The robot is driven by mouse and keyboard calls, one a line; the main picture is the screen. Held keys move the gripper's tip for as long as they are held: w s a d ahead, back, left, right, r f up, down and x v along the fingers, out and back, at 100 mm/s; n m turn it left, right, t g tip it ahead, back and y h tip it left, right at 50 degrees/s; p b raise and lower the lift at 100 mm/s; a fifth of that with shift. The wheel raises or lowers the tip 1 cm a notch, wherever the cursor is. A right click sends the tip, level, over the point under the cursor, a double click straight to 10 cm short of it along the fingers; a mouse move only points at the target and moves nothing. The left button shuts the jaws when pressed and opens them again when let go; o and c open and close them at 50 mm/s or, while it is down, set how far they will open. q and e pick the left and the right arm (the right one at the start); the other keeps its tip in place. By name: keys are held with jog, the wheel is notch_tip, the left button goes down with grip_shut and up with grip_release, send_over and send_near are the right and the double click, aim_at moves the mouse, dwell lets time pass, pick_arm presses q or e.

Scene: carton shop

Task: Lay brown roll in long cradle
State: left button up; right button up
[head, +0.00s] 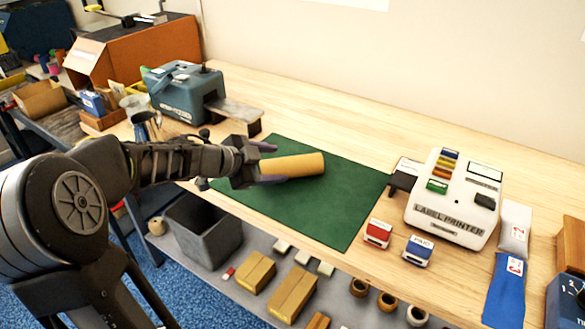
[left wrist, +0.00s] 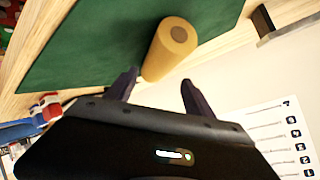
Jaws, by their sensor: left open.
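The brown roll (head: 300,165) lies on its side over the green mat (head: 335,205), pointing away from my left gripper. My left gripper (head: 269,163) is open, with its two dark fingers at the roll's near end. In the left wrist view the roll (left wrist: 168,52) stretches ahead from between the open left fingers (left wrist: 158,82), closer to the left finger. I cannot tell whether the fingers touch it. I cannot make out a long cradle in either view. My right gripper is not in view.
A teal machine (head: 180,92) with a metal plate stands behind the mat. A white label printer (head: 450,205) is at the right, with a red stamp (head: 377,233) and a blue stamp (head: 417,251) in front. A grey bin (head: 205,230) stands below the bench. The back right bench is clear.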

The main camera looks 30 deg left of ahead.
aim_at(286, 165)
pick_arm(q)
jog(key=shift+w+d+f, duration=0.1)
jog(key=shift+w+f, duration=0.2)
jog(key=shift+w, duration=0.2)
jog(key=shift+w+f+b, duration=0.25)
jog(key=shift+f+b, duration=0.05)
jog(key=shift+f, duration=0.05)
jog(key=b+x, duration=0.1)
jog(key=x, duration=0.2)
jog(key=shift+w+f, duration=0.2)
jog(key=shift+f, duration=0.1)
jog(key=shift+w+d+f, duration=0.1)
jog(key=shift+w+f, duration=0.05)
jog(key=shift+w, duration=0.25)
jog(key=shift+c, duration=0.3)
grip_shut()
